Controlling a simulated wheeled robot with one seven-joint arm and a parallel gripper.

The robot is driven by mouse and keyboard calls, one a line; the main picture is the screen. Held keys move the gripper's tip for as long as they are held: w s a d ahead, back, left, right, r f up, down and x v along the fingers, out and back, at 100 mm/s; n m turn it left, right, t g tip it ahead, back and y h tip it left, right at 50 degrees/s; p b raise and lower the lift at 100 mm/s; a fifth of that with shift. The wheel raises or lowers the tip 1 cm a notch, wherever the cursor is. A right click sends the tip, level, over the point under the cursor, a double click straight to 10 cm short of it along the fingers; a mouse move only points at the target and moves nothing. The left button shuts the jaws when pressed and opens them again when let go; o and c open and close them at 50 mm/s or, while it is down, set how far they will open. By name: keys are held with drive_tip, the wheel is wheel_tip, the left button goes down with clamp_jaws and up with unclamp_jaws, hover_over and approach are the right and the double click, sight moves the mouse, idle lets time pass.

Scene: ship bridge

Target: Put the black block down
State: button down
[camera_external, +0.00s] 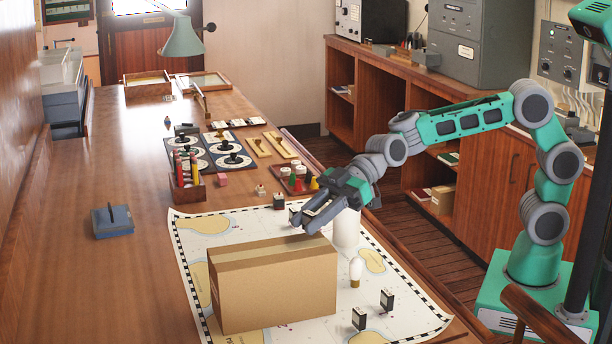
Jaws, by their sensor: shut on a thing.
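My gripper (305,221) reaches in from the right, above the far right corner of the cardboard box. It is shut on a small black block (294,213) with a pale face, which shows at its fingertips and is partly hidden by them. Similar black blocks with pale faces stand on the chart: one (279,202) just beyond the gripper, and two more, one (359,318) and another (387,299), at the front right. I cannot tell how far the held block is above the chart.
The cardboard box (275,290) fills the chart's (410,315) middle. A white cylinder (346,230) and a bulb (356,272) stand right of it. The table's left front is clear.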

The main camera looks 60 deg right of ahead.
drive_tip(key=c, duration=1.1)
unclamp_jaws()
drive_tip(key=shift+d+r+p, duration=0.1)
drive_tip(key=shift+r+p, duration=0.15)
drive_tip(key=shift+p, duration=0.05)
drive_tip(key=b+v, duration=0.2)
drive_tip(key=v, duration=0.9)
drive_tip(key=shift+s+d, duration=0.2)
drive_tip(key=shift+d, duration=0.15)
